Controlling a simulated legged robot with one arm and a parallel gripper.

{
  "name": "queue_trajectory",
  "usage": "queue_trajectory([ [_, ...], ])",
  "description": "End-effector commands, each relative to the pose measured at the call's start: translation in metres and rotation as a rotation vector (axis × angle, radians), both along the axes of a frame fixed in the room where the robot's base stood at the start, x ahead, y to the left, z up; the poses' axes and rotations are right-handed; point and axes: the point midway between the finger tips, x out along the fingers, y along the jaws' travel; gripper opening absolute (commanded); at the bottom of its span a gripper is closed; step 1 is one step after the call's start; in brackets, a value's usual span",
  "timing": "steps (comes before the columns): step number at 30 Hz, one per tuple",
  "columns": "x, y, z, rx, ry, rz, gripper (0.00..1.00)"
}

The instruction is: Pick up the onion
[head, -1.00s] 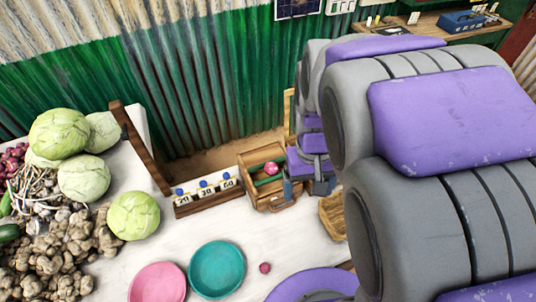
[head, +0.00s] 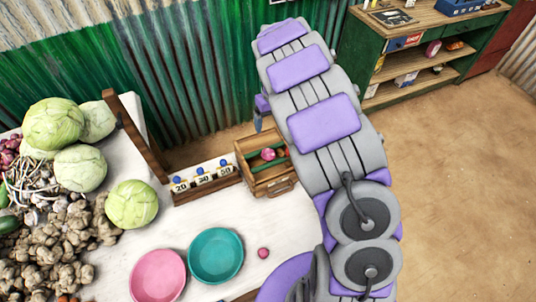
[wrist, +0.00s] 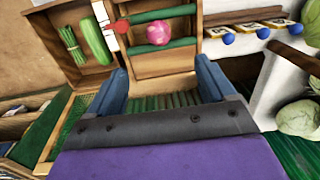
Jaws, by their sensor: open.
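A pink onion (head: 267,154) lies in the open wooden box (head: 272,187) between green bars. In the wrist view the onion (wrist: 158,33) is ahead of my gripper (wrist: 162,66), roughly centred between the fingers but beyond the tips. My gripper is open with nothing between its blue fingers. In the head view my arm hides most of the gripper; a finger shows behind and above the box. A small pink-red ball (head: 263,253) lies on the white table; I cannot tell what it is.
Numbered blocks with blue knobs (head: 203,179) stand left of the box. Pink (head: 158,276) and teal (head: 216,256) bowls are on the table. Cabbages (head: 131,204) and root vegetables are at left. A second compartment holds a cucumber (wrist: 96,42). A green wall stands behind.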

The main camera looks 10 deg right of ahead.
Motion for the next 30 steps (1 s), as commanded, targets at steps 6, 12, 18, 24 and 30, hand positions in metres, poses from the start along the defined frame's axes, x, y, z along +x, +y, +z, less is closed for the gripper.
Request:
queue_trajectory([
  [6,0.003,0.003,-0.024,0.003,0.0,0.009,0.83],
  [12,0.002,0.005,-0.064,0.004,0.0,0.008,0.83],
  [18,0.001,0.007,-0.101,0.004,0.0,0.007,0.83],
  [24,0.002,0.009,-0.122,0.003,-0.003,0.009,0.83],
  [30,0.002,0.008,-0.131,0.005,-0.002,0.007,0.83],
])
